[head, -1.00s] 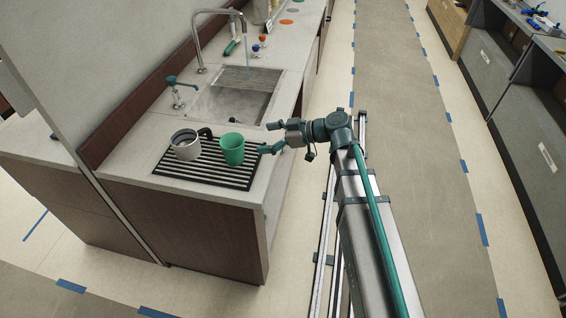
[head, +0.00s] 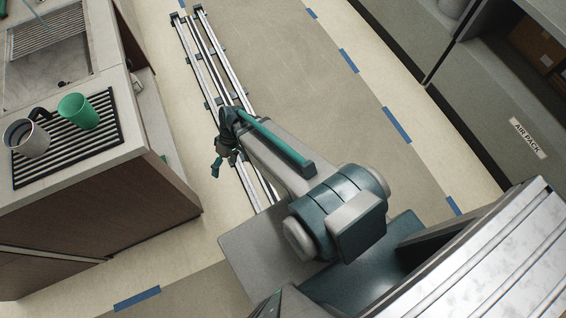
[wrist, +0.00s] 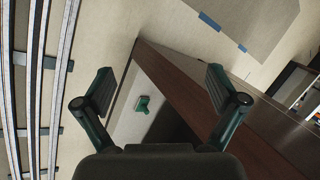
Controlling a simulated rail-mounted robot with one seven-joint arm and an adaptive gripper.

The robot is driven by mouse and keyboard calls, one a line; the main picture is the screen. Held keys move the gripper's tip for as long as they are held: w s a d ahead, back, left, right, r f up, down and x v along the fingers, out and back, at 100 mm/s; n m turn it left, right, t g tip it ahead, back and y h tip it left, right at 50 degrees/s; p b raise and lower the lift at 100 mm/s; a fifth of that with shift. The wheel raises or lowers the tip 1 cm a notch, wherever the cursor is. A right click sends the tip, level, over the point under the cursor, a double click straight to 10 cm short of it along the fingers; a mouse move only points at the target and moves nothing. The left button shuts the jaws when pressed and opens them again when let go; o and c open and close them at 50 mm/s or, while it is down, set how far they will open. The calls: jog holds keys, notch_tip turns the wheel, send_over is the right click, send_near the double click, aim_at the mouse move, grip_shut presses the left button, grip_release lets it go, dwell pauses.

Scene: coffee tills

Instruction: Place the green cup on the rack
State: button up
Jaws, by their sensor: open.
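The green cup (head: 78,111) stands upright on the black slatted rack (head: 62,148) on the counter at the left of the head view. A light grey mug (head: 27,138) with a dark handle stands beside it on the same rack. My gripper (head: 221,160) is well to the right of the rack, off the counter, over the floor by the rails. In the wrist view my gripper (wrist: 157,92) is open with nothing between its fingers. The cup and rack are not in the wrist view.
The counter's corner and side (wrist: 190,100) lie close ahead of my gripper in the wrist view. A sink (head: 45,70) is behind the rack. Metal rails (head: 205,65) run along the floor. Cabinets (head: 500,110) stand across the aisle at the right.

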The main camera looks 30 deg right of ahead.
jog(key=s+d+f+m+g+h, duration=0.1)
jog(key=s+d+f, duration=0.2)
jog(key=s, duration=0.4)
jog(key=s+d+f+m+g+h, duration=0.1)
jog(key=s+d+f+m+h, duration=0.1)
jog(key=s, duration=0.5)
jog(key=s+d+f+m+g+h, duration=0.2)
jog(key=s+d+f, duration=0.2)
jog(key=s+d, duration=0.2)
jog(key=shift+s+d+f, duration=0.35)
jog(key=shift+s, duration=0.65)
